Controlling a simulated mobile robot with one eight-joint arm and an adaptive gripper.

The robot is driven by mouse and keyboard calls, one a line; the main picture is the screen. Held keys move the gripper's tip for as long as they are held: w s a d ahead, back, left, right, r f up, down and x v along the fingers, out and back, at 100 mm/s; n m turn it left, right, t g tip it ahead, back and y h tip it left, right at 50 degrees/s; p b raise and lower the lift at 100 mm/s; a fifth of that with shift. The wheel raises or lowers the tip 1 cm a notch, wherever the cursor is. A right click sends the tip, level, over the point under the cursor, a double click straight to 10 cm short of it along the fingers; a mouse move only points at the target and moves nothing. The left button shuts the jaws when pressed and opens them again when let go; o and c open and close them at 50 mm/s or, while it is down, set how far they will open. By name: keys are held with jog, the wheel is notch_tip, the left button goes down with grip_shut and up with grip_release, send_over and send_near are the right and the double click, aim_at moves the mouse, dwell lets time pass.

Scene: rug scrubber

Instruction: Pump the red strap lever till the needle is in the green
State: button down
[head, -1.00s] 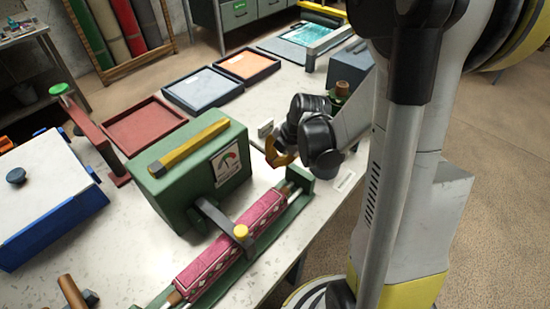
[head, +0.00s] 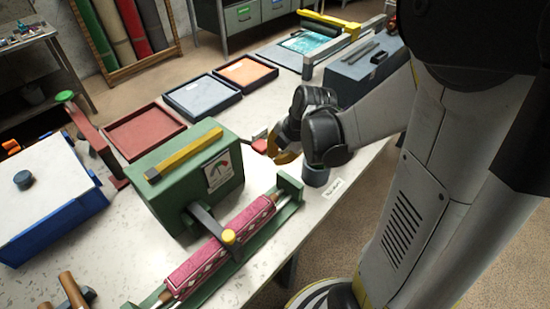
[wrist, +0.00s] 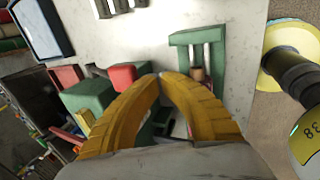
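The green box (head: 175,195) stands on the table with a white gauge (head: 219,170) on its end face. The needle is small, and I cannot tell clearly where on the coloured arc it points. A short lever with a red end (head: 260,146) sticks out behind the box, close beside my gripper (head: 275,148). In the wrist view a red block-like end (wrist: 122,77) shows just left of my left finger. My yellow fingertips (wrist: 161,78) are nearly together, with nothing seen between them. I cannot tell whether a finger touches the red end.
A red post with a green top (head: 65,97), trays (head: 145,129) and a blue box (head: 45,220) stand around.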

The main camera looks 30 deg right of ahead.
jog(key=shift+p+v, duration=0.55)
jog(key=shift+v, duration=1.75)
jog(key=shift+s+d, duration=0.1)
jog(key=shift+s, duration=0.05)
jog(key=s+a+m+t+b, duration=0.1)
jog(key=s+a+m+b, duration=0.3)
jog(key=m, duration=0.7)
jog(key=s+a+m+t+h+b, duration=0.1)
jog(key=s+a+m+b, duration=0.4)
jog(key=m, duration=0.6)
jog(key=shift+s+r+t, duration=0.35)
jog(key=shift+r+t, duration=0.05)
jog(key=shift+r, duration=0.05)
